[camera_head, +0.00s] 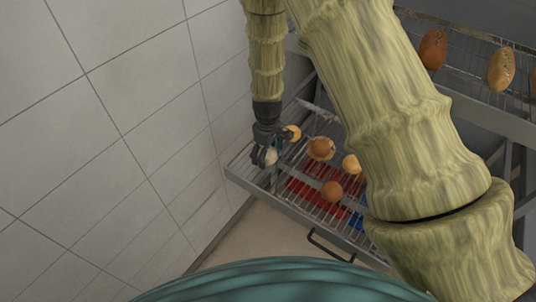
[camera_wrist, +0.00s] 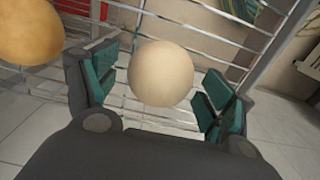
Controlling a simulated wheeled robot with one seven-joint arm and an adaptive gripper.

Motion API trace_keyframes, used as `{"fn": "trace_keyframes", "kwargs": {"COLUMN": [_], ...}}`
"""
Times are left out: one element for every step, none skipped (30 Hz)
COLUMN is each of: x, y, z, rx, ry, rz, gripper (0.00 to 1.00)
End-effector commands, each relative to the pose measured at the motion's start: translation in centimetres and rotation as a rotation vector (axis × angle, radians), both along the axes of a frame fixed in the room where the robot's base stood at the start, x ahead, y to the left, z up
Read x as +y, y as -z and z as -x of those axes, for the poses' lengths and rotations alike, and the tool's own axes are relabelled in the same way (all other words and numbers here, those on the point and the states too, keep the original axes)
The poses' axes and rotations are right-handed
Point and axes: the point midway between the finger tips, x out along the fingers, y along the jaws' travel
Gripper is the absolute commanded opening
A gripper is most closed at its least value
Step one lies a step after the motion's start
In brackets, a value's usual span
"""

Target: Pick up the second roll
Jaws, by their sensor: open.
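My gripper (camera_head: 264,155) hangs over the left end of the lower wire rack in the head view. In the wrist view, my gripper (camera_wrist: 160,88) is open, with one green-padded finger on each side of a pale round roll (camera_wrist: 160,72). Gaps show between this roll and both fingers. A golden-brown roll (camera_wrist: 28,30) lies left of the fingers in the wrist view. Several other rolls, including a brown one (camera_head: 332,191), lie on the rack. Which is the second roll, I cannot tell.
The lower wire rack (camera_head: 240,176) has a metal frame, with red (camera_head: 305,194) and blue things beneath it. A tiled wall (camera_head: 140,110) stands close on the left. An upper rack (camera_head: 470,92) at the right holds several darker, longer rolls.

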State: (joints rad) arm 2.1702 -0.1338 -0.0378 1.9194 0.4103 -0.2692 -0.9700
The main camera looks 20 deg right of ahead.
Motion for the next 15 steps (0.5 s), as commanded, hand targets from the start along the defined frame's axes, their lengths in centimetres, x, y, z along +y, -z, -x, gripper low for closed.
{"fn": "trace_keyframes", "kwargs": {"x": [-0.01,-0.02,-0.02,-0.03,-0.03,-0.03,-0.03,-0.03,-0.03,-0.02,-0.01,0.0,0.0,0.0,0.0], "y": [0.01,0.01,0.01,0.01,0.01,0.01,0.01,0.0,0.0,0.0,0.0,0.0,0.0,-0.01,-0.01], "z": [0.0,0.01,0.01,0.02,0.02,0.02,0.02,0.02,0.02,0.02,0.02,0.02,0.01,0.01,0.01], "rx": [0.0,0.0,0.0,0.0,0.0,0.0,0.0,0.0,0.0,0.0,0.0,0.0,0.0,0.0,0.0], "ry": [0.0,0.0,0.0,0.0,0.0,0.0,0.0,0.0,0.0,0.0,0.0,0.0,0.0,0.0,0.0], "rz": [0.0,0.0,0.0,0.0,0.0,0.0,0.0,0.0,0.0,0.0,0.0,0.0,0.0,0.0,0.0], "gripper": [0.82,0.82,0.82,0.81,0.75,0.68,0.62,0.57,0.5,0.44,0.39,0.37,0.37,0.37,0.37]}}
